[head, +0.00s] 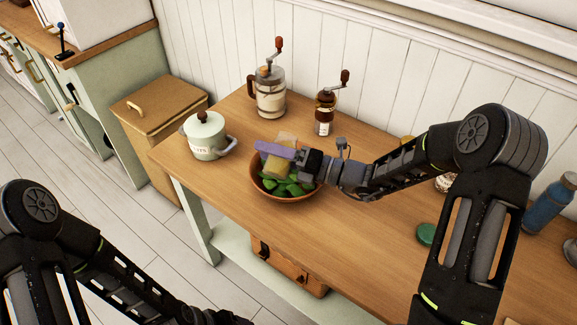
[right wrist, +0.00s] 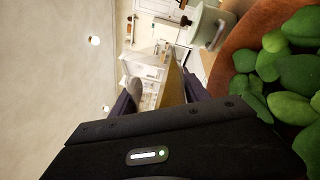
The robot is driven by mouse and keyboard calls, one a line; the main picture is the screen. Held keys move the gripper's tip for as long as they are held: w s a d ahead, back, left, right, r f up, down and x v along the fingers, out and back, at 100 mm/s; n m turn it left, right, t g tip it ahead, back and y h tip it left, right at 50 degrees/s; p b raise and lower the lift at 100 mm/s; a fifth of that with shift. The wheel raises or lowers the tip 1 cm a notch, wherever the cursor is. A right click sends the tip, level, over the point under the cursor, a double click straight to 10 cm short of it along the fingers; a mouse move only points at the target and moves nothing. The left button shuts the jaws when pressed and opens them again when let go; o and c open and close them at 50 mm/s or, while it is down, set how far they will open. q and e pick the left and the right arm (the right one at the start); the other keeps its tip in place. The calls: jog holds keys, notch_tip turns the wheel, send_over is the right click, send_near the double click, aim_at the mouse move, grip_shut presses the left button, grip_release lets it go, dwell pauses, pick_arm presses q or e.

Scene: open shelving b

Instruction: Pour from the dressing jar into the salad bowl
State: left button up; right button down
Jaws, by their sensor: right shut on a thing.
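The dressing jar (head: 281,158), a small yellowish jar with a pale end, is held tilted over the salad bowl. My right gripper (head: 275,150), with purple fingers, is shut on it. The brown salad bowl (head: 285,199) stands on the table with green leaves in it. In the right wrist view, the bowl's rim (right wrist: 232,42) and leaves fill the right side, and a tan part of the jar (right wrist: 174,84) shows between the fingers. I cannot see any dressing flowing. My left arm is at the lower left; its gripper fingers are not shown.
A pale green lidded pot (head: 206,138) stands left of the bowl. A green lid (head: 427,234) and a blue bottle (head: 549,203) are at the right. The table front is mostly clear.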

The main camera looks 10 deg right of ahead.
jog(key=shift+f+m, duration=0.25)
jog(key=shift+m, duration=0.65)
dwell(2.1)
jog(key=shift+p, duration=0.3)
jog(key=shift+r+n+b, duration=0.2)
jog(key=shift+n+b, duration=0.15)
jog(key=shift+n, duration=0.25)
notch_tip(320, 180, down, 2)
jog(key=n+b, duration=0.2)
jog(key=b, duration=0.1)
jog(key=shift+n, duration=0.3)
jog(key=shift+w+r+n+p, duration=0.1)
jog(key=shift+r+n+p, duration=0.2)
jog(key=shift+r+p, duration=0.5)
jog(key=shift+r, duration=0.1)
